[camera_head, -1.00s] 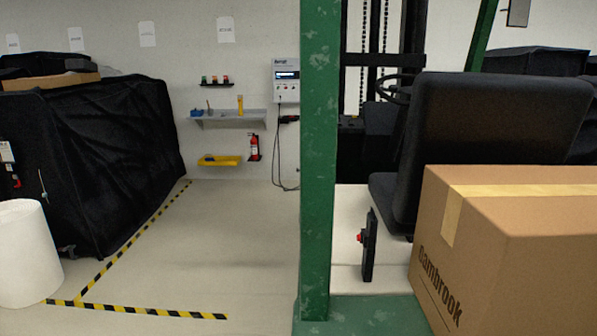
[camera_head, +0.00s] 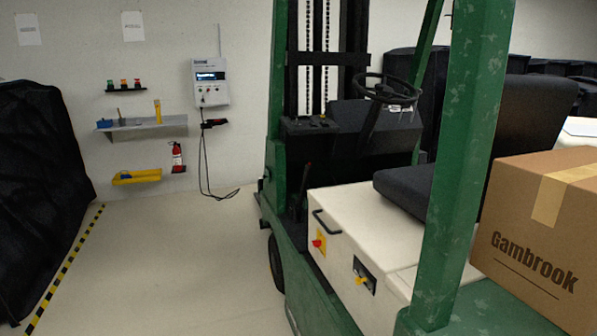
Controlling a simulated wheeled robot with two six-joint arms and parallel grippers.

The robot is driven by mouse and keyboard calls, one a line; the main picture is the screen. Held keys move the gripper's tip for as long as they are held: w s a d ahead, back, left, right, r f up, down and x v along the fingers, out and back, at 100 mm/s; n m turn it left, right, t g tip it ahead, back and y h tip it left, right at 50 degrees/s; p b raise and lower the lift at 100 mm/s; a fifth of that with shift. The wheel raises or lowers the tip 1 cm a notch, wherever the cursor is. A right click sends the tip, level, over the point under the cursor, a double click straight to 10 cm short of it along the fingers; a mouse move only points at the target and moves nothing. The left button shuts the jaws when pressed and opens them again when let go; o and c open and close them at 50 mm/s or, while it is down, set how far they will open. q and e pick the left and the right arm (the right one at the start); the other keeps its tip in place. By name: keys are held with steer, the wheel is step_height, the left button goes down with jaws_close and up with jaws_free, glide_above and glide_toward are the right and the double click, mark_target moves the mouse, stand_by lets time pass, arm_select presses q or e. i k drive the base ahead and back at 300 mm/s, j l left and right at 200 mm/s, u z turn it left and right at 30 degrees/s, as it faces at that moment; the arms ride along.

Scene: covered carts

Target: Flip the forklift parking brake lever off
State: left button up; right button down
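The green forklift (camera_head: 462,170) stands at the centre right. On the side of its white body is a black plate with a small yellow lever (camera_head: 363,281). Farther forward is a red knob on a yellow plate (camera_head: 319,243). A thin dark lever with a reddish part (camera_head: 304,182) stands near the front, below the dashboard. I cannot tell from its look which of these is the parking brake lever, or its setting. Neither gripper is in view.
A cardboard box (camera_head: 535,240) sits at the right, behind the seat (camera_head: 405,188). A green post crosses in front of the seat. A black covered cart (camera_head: 40,190) is at the left. Open floor (camera_head: 180,270) lies between. A fire extinguisher (camera_head: 177,158) hangs on the wall.

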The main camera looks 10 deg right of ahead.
mark_target(307, 173)
steer(key=i+j+z, duration=0.2)
steer(key=i+j, duration=0.3)
steer(key=i, duration=0.2)
steer(key=i+j+z, duration=0.15)
steer(key=i+j, duration=0.7)
steer(key=i, duration=0.2)
steer(key=i+j+z, duration=0.1)
steer(key=i, duration=0.35)
steer(key=i+j, duration=0.35)
steer(key=i+z, duration=0.05)
steer(key=i, duration=0.05)
